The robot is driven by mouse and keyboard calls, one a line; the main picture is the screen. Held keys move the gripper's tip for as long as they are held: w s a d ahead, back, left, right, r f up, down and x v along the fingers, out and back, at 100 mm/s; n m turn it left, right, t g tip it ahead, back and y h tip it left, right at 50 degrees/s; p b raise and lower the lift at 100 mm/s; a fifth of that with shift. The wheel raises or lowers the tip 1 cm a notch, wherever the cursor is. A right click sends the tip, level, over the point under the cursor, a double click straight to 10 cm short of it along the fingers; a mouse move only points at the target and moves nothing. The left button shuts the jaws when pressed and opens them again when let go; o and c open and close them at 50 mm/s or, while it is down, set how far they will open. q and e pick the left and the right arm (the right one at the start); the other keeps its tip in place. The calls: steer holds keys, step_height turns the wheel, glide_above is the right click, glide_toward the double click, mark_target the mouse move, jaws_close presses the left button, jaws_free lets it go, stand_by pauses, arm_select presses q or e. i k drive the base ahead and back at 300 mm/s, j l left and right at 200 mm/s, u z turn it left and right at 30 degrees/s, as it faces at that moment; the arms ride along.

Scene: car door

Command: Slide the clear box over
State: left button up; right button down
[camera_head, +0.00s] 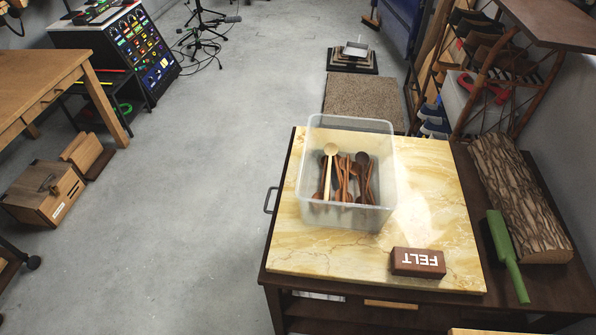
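The clear box (376,216) is a see-through, open-topped plastic bin. It stands upright on the pale marbled slab (300,248) on the dark table, toward the slab's far left part. Several wooden spoons (345,178) lie or lean inside it, one lighter than the others. Neither my left nor my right gripper shows in the head view.
A brown block marked FELT (418,262) lies on the slab's near right part. A green tool (506,255) and a bark-covered log (518,198) lie on the table's right side. The slab right of the box is clear. Open floor (200,200) lies left of the table.

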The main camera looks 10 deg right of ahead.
mark_target(344, 210)
steer(key=j+z, duration=0.1)
steer(key=z, duration=0.35)
steer(key=i+j+z, duration=0.1)
steer(key=j+z, duration=0.15)
steer(key=j, duration=0.15)
steer(key=i+j+z, duration=0.1)
steer(key=j+z, duration=0.15)
steer(key=j, duration=0.2)
steer(key=i+j+z, duration=0.15)
steer(key=j, duration=1.2)
steer(key=j+z, duration=0.15)
steer(key=j, duration=1.2)
